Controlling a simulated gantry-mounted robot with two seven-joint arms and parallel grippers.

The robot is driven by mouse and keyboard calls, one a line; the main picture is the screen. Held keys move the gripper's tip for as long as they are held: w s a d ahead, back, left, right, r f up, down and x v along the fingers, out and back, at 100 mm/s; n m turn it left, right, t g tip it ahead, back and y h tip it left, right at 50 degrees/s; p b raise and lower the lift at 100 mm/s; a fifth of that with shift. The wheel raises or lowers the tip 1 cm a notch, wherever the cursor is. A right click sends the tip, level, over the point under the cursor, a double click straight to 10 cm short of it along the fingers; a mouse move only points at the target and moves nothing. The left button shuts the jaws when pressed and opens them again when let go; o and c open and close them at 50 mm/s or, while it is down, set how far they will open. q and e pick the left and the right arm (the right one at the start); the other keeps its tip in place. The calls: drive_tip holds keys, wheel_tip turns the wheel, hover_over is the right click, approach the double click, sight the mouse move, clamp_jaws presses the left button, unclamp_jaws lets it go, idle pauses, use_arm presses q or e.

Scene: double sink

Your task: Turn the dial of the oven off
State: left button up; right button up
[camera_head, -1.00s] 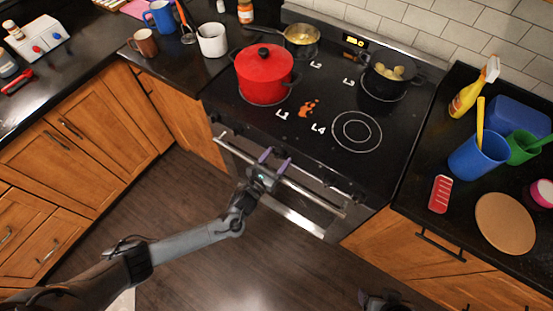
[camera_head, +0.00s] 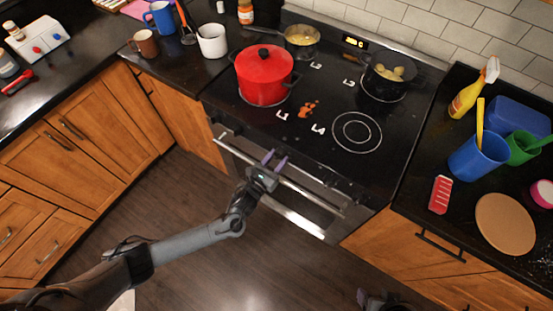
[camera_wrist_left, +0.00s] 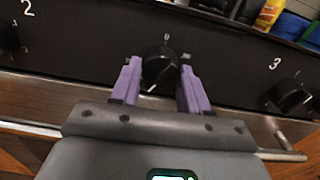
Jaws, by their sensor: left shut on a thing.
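The stove (camera_head: 335,115) has a front panel with dark dials. In the left wrist view, one dial (camera_wrist_left: 160,65) sits between the purple fingers of my left gripper (camera_wrist_left: 161,68), under a printed 0. A pale mark shows at its lower left edge. My left gripper (camera_head: 274,157) is closed on this dial; it hides the dial in the head view. Other dials, marked 2 (camera_wrist_left: 8,37) and 3 (camera_wrist_left: 289,95), stand at either side. My right gripper (camera_head: 385,301) shows only partly at the bottom edge of the head view, well away from the stove.
A metal handle bar (camera_head: 310,190) runs below the dials. A red pot (camera_head: 264,77), a saucepan (camera_head: 301,43) and a black pot with food (camera_head: 385,82) stand on the cooktop. A blue cup (camera_head: 478,158) stands on the right counter. The floor in front is clear.

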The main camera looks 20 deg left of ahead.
use_arm(q)
drive_tip(key=n, duration=0.4)
drive_tip(key=shift+n+p, duration=0.3)
drive_tip(key=shift+p, duration=0.1)
drive_tip(key=n, duration=1.8)
drive_tip(key=n+p, duration=0.1)
drive_tip(key=n, duration=0.8)
drive_tip(key=shift+r, duration=0.25)
drive_tip(key=n, duration=0.5)
drive_tip(key=shift+n+p, duration=0.3)
drive_tip(key=shift+p, duration=0.05)
drive_tip(key=shift+n, duration=2.2)
drive_tip(key=shift+a, duration=0.1)
